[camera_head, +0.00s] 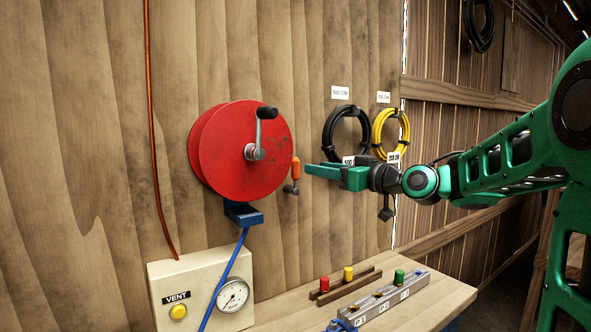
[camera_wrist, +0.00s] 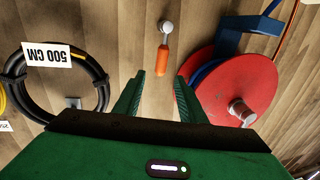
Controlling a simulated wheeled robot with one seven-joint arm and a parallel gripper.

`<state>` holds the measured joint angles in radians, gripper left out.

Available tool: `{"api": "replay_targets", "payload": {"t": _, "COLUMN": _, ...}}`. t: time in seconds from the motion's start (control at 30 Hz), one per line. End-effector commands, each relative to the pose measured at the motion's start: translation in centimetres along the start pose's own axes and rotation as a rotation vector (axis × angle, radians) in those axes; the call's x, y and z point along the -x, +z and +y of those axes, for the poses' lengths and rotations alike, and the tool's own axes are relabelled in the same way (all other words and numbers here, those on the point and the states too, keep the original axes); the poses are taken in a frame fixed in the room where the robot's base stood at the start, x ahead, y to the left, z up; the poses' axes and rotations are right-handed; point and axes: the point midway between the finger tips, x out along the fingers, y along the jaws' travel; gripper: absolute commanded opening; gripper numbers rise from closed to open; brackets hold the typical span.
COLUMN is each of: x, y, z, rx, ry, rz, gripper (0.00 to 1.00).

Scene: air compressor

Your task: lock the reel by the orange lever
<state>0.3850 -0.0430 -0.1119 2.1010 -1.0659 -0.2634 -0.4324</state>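The orange lever (camera_head: 295,168) sits on the wooden wall just right of the reel, its grip pointing up from a grey pivot (camera_head: 291,189). The red reel (camera_head: 225,160) has a crank with a black knob (camera_head: 266,113). My gripper (camera_head: 316,171) is just right of the lever, apparently apart from it. In the wrist view, which looks upside down, my gripper (camera_wrist: 157,95) is open, with nothing between its fingers. The lever (camera_wrist: 162,60) lies ahead of the gap between the fingertips there, and the reel (camera_wrist: 238,87) is on the right.
Black (camera_head: 338,137) and yellow (camera_head: 385,132) hose coils hang right of the reel, behind my gripper. A blue bracket (camera_head: 243,214) with a blue hose is under the reel. A vent box (camera_head: 203,291) with a gauge and a bench (camera_head: 438,297) with coloured fittings are below.

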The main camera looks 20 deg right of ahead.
Motion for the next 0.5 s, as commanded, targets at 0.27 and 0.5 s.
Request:
{"api": "replay_targets", "payload": {"t": 0.27, "x": -4.5, "y": 0.2, "z": -0.2, "rx": 0.0, "ry": -0.004, "rz": -0.003, "gripper": 0.37}}
{"api": "replay_targets", "payload": {"t": 0.5, "x": -8.3, "y": 0.2, "z": -0.2, "rx": -0.001, "ry": -0.003, "rz": -0.004, "gripper": 0.37}}
